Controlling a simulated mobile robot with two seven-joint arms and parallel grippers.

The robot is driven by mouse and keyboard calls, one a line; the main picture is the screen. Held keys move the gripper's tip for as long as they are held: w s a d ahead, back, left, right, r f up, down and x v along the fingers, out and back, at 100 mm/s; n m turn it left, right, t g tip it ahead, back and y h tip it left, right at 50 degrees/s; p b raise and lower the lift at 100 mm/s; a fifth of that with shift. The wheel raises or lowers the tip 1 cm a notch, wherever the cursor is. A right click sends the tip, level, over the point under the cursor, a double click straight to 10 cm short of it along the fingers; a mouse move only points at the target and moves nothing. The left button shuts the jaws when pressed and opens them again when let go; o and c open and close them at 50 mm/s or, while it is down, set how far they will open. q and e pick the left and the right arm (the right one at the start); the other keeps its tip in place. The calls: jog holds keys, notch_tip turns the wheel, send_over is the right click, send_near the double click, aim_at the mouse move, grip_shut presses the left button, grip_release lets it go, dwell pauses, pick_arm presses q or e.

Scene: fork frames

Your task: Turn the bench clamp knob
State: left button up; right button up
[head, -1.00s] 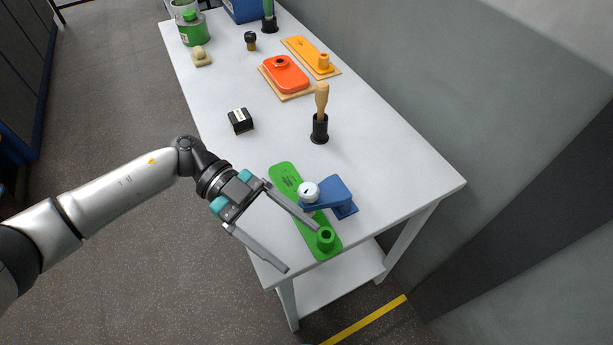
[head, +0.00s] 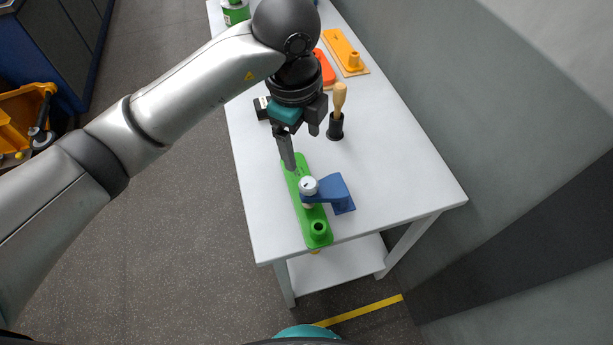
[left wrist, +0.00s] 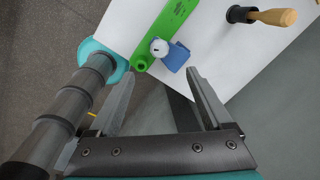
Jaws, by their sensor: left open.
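The bench clamp is a blue bracket (head: 341,193) at the near end of the table, with a white round knob (head: 309,185) on its arm over a long green plate (head: 299,206). The knob (left wrist: 159,47), bracket (left wrist: 177,57) and plate (left wrist: 176,22) also show in the left wrist view. My left gripper (head: 289,160) points down above the far end of the green plate, apart from the knob. In the left wrist view its fingers (left wrist: 160,73) are spread and empty, with the knob beyond them. My right gripper is not in view.
A wooden-handled tool stands in a black holder (head: 335,129) beyond the clamp. Farther back are an orange plate (head: 345,50) and a red-orange piece (head: 325,70), partly hidden by my arm. The white table (head: 405,180) is bare right of the clamp; a wall stands beyond.

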aim_at(307, 182)
pick_arm(q)
jog(key=f, duration=0.4)
jog(key=w+f, duration=0.1)
jog(key=f, duration=0.9)
jog(key=shift+w+d+f, duration=0.2)
jog(key=shift+d, duration=0.15)
grip_shut()
